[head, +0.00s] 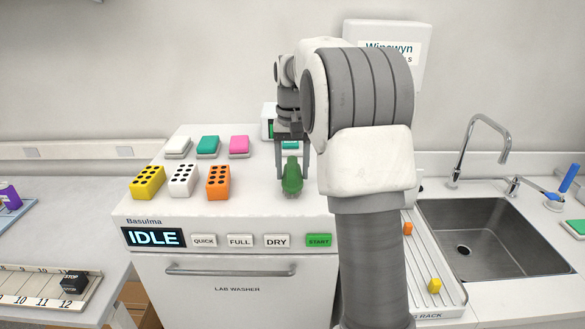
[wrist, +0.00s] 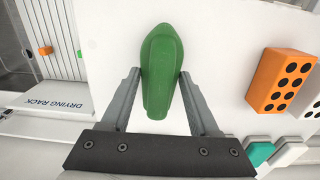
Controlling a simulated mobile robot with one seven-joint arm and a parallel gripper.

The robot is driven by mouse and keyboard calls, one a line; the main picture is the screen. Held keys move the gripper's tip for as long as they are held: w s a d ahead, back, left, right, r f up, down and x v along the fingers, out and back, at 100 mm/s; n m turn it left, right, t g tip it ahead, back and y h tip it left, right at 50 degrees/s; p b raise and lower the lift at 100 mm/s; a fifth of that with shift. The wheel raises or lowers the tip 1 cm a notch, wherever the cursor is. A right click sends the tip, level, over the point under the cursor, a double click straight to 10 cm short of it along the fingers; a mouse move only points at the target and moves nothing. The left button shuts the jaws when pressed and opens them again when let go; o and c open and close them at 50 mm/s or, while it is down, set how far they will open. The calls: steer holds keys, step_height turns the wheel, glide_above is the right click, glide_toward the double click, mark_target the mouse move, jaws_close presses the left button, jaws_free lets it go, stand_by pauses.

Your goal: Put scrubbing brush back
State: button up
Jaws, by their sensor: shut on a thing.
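A green, smooth, rounded oblong thing (head: 292,178), which I take to be the scrubbing brush, is at the white lab washer's top (head: 260,200). It also shows in the wrist view (wrist: 161,72), narrower toward the gripper's palm. No bristles show; its underside is hidden. My gripper (head: 292,174) reaches down from behind with one finger on each side of it, shut on it. In the wrist view the fingertips (wrist: 160,76) press at its sides. I cannot tell whether it rests on the washer top or hangs just above it.
Yellow (head: 148,182), white (head: 184,180) and orange (head: 218,182) holed blocks stand left of the gripper, with white, teal and pink pieces behind. A drying rack (head: 455,300) and sink (head: 490,235) lie right. A blue-handled thing (head: 568,180) stands beyond the sink. My arm hides the washer's right side.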

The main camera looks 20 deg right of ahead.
steer(key=shift+f, duration=0.1)
steer(key=o, duration=1.4)
steer(key=shift+o, duration=0.2)
